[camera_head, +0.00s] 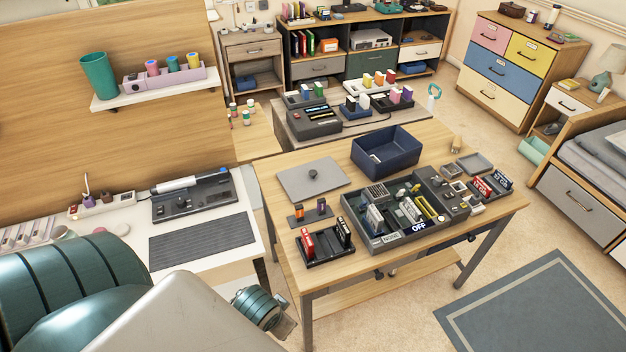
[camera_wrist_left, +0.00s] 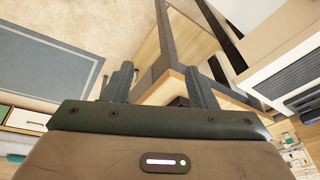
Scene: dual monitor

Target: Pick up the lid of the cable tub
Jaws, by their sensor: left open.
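A flat grey lid (camera_head: 311,178) with a dark round knob lies on the wooden table (camera_head: 285,266), near its back left corner. The open dark-blue tub (camera_head: 386,152) stands just right of it, with no lid on it. My left arm comes in from the lower left in the head view, and its wrist end is low in front of the table's front left corner, well short of the lid. In the left wrist view my left gripper (camera_wrist_left: 160,88) is open and empty, its two fingers apart, with a table corner and leg beyond them. My right gripper is out of view.
Right of and in front of the lid are a dark divided organizer (camera_head: 380,236), a small tray with red and black items (camera_head: 323,247) and a small stand (camera_head: 310,214). A white desk (camera_head: 130,230) with a grey mat (camera_head: 202,241) stands at left.

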